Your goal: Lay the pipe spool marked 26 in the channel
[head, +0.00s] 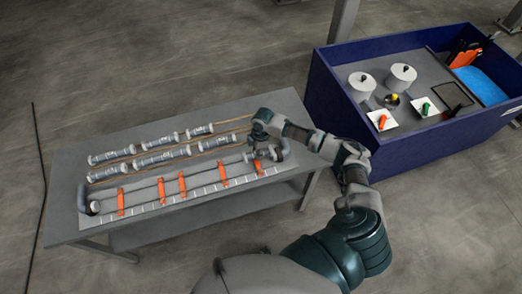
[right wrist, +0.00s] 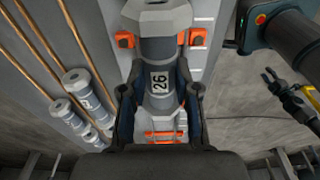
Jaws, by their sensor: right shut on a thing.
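The pipe spool marked 26 (right wrist: 160,85) is a grey cylinder with flanged ends and a white label. My right gripper (right wrist: 160,100) is shut around its middle, one finger on each side. In the head view my right gripper (head: 258,150) is over the right end of the long grey channel (head: 150,199), mostly hiding the spool. The channel has several orange brackets across it. In the wrist view the spool lines up with the channel, between orange brackets. I cannot tell whether it touches the channel floor.
Two rows of other grey spools (head: 156,158) lie behind the channel along copper-coloured rods (head: 225,139) on the grey table (head: 88,160). A blue bin (head: 385,150) stands to the right, holding white cylinders (head: 364,84) and small trays. Floor to the left is mostly clear.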

